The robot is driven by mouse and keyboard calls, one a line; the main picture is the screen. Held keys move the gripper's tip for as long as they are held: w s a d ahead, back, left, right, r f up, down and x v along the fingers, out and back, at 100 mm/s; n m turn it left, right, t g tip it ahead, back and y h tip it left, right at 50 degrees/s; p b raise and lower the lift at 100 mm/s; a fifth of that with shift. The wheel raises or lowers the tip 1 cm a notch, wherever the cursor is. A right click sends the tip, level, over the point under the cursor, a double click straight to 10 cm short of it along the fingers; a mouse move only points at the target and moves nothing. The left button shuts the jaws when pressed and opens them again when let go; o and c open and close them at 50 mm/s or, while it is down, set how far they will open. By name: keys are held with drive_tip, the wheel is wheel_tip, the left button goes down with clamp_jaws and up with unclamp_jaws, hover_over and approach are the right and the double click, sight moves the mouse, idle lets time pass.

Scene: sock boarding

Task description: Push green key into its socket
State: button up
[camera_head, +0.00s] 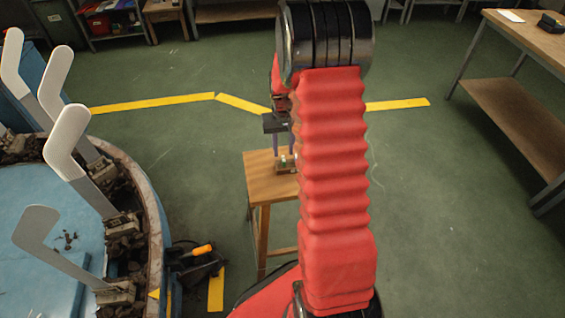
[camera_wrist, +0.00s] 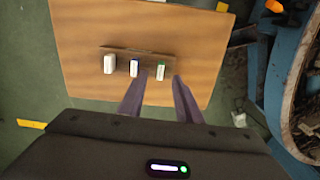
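The green key (camera_wrist: 161,71) is a small white piece with a green top. It stands at the right end of a brown socket bar (camera_wrist: 121,58) on a wooden stool (camera_wrist: 88,28). Beside it stand a blue-marked white key (camera_wrist: 134,68) and a plain white one (camera_wrist: 108,65). My gripper (camera_wrist: 159,77) is open, its two dark fingers apart, with the green key showing between the tips; no contact is visible. In the head view my gripper (camera_head: 284,152) points down over the stool (camera_head: 262,190), partly behind my arm. How deep each key sits cannot be told.
A round blue machine (camera_head: 150,205) with white sock-shaped boards (camera_head: 66,140) stands at left. A tool with an orange handle (camera_head: 203,249) lies beside it. A workbench (camera_head: 535,38) stands at right.

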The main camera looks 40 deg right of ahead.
sight(283, 158)
drive_tip(key=shift+a+f, duration=0.1)
drive_tip(key=shift+f, duration=1.7)
drive_tip(key=shift+c, duration=0.5)
clamp_jaws()
